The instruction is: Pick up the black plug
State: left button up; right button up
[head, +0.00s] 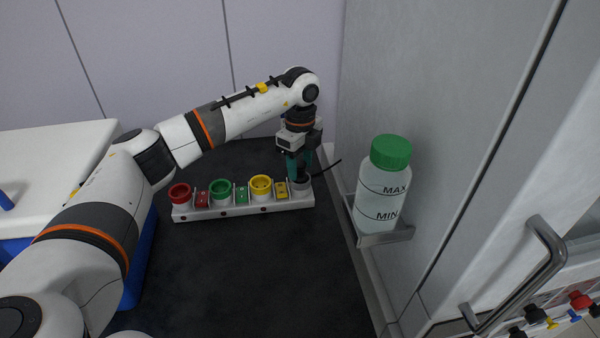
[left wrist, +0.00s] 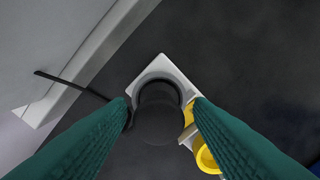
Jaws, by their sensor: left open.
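My left gripper (head: 299,168) points down over the right end of a light rack (head: 225,212) on the dark worktop. The black plug (left wrist: 158,112) stands in the grey round holder at that end, which also shows in the head view (head: 300,185). In the left wrist view the plug lies between my two teal fingers, which are open on either side of it. I cannot tell whether a finger touches it. The plug is mostly hidden behind the fingers in the head view. A thin black cable (head: 327,167) runs out beside it. My right gripper is not in view.
The rack also has red (head: 179,193), green (head: 220,189) and yellow (head: 260,186) round holders. A bottle with a green cap (head: 391,152) stands in a wall bracket to the right. A metal handle (head: 545,245) juts out at the lower right. The worktop in front of the rack is clear.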

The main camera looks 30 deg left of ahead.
pick_arm(q)
jog(key=shift+f, duration=0.3)
